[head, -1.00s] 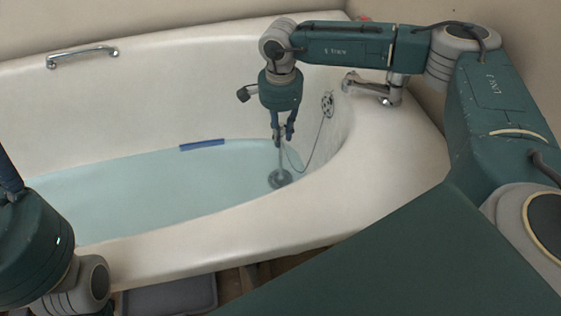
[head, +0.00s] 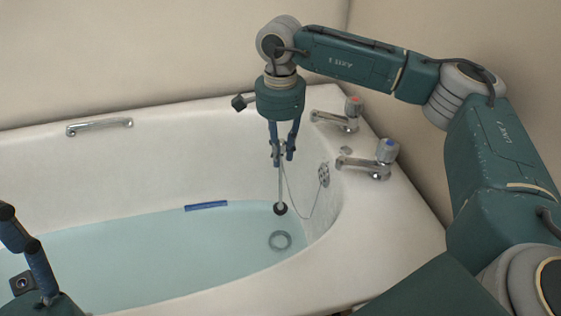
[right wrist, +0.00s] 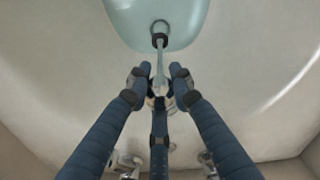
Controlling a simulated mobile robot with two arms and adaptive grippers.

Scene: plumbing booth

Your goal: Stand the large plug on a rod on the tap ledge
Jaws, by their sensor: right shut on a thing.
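The plug on a rod (head: 281,208) hangs upright in the head view, its dark round end just above the water. My right gripper (head: 283,154) is shut on the upper part of the rod. The plug also shows in the right wrist view (right wrist: 159,42), beyond the fingertips of my right gripper (right wrist: 161,84). The drain (head: 280,240) shows as a ring under the water, uncovered. The tap ledge (head: 387,207) is at the right end of the bath. My left gripper is not clearly seen; parts of my left arm are at the lower left.
A red-marked tap (head: 345,119) and a blue-marked tap (head: 375,160) stand on the ledge. A chain (head: 301,212) runs by the overflow plate (head: 324,174). A blue bar (head: 206,206) lies at the water's far edge. The ledge in front of the taps is clear.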

